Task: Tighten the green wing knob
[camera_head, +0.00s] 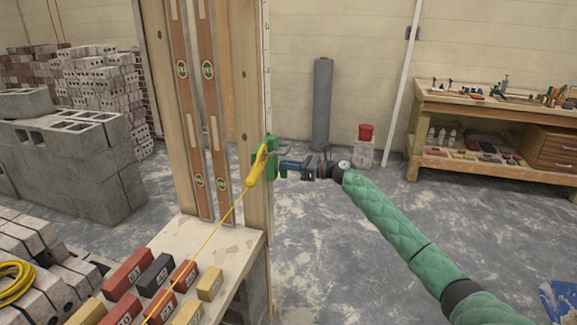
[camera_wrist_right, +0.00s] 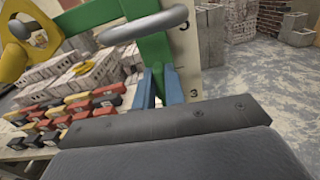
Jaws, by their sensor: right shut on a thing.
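A green clamp (camera_head: 271,152) sits on the edge of the wooden post, with a yellow line block (camera_head: 258,165) beside it. My right gripper (camera_head: 284,166) reaches it from the right, and its fingers are shut at the clamp's right side. In the right wrist view, the blue fingers (camera_wrist_right: 160,86) close at the lower end of a green part, which I take as the green wing knob (camera_wrist_right: 155,52). A grey rounded bar (camera_wrist_right: 145,25) crosses in front of the green. The knob's wings are mostly hidden by the fingers. My left gripper is not in view.
The wooden post (camera_head: 256,90) carries two levels (camera_head: 208,70). A taut yellow string (camera_head: 212,235) runs from the line block down to the lower left. Several small bricks (camera_head: 127,274) lie on the board below. The floor right of the post is open.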

